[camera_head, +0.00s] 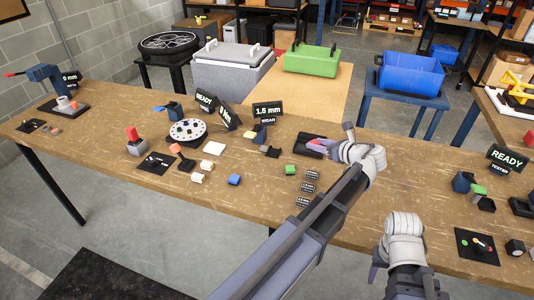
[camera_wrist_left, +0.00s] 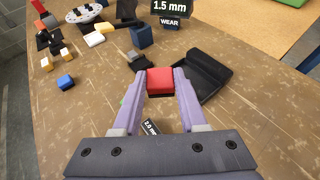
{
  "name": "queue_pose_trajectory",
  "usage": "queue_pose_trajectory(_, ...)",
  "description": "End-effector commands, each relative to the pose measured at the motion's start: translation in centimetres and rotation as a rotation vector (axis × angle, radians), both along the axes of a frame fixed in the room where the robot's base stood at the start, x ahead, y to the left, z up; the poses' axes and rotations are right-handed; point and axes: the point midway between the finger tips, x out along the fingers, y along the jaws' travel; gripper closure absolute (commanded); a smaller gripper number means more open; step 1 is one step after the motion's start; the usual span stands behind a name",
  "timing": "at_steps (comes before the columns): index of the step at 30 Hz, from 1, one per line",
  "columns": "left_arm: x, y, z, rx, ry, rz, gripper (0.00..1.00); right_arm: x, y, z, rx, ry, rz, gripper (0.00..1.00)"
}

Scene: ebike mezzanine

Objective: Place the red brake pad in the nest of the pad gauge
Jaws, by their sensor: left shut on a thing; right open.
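The red brake pad (camera_wrist_left: 160,79) is clamped between the two purple fingers of my left gripper (camera_wrist_left: 160,92), with its dark lower part showing underneath. In the head view, my left gripper (camera_head: 319,143) is over the black open tray (camera_head: 303,150), right of the pad gauge. The pad gauge (camera_head: 261,134) has a blue block and stands before the "1.5 mm WEAR" sign (camera_head: 268,109). In the left wrist view, the gauge's blue block (camera_wrist_left: 142,37) is beyond the pad, with a dark part (camera_wrist_left: 136,62) in front. I cannot make out the nest clearly.
The black tray also shows in the left wrist view (camera_wrist_left: 208,78), just right of the pad. A green block (camera_head: 291,169) and several small labels (camera_head: 311,175) lie nearer me. A blue block (camera_head: 234,180) is to the left. The bench front has bare room.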

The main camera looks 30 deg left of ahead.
Motion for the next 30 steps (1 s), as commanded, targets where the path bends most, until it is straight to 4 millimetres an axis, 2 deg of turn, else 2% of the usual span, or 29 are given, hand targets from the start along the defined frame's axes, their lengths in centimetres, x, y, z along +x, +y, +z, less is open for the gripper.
queue_pose_trajectory(1,1.5,2.6,-0.1,-0.001,0.001,0.088,1.00,0.0,0.0,0.0,0.000,0.000,0.000,0.50)
queue_pose_trajectory(6,2.2,10.3,-0.1,0.001,0.001,0.371,1.00,0.0,0.0,-0.1,0.000,0.000,0.000,0.50)
queue_pose_trajectory(9,2.0,13.5,-0.1,0.005,-0.001,0.496,1.00,0.0,0.0,-0.2,0.000,0.000,0.000,0.50)
queue_pose_trajectory(12,1.6,15.6,0.0,0.008,-0.002,0.578,1.00,0.0,0.0,-0.2,0.000,0.000,0.000,0.50)
queue_pose_trajectory(16,1.3,16.6,0.1,0.012,-0.002,0.622,1.00,0.0,0.0,-0.2,0.000,0.000,0.000,0.50)
queue_pose_trajectory(22,1.1,16.6,-0.5,0.011,-0.003,0.625,1.00,0.0,0.0,-0.8,0.000,0.000,0.000,0.50)
queue_pose_trajectory(30,1.2,16.6,-4.2,0.011,-0.003,0.622,1.00,0.0,0.0,-4.4,0.000,0.000,0.000,0.50)
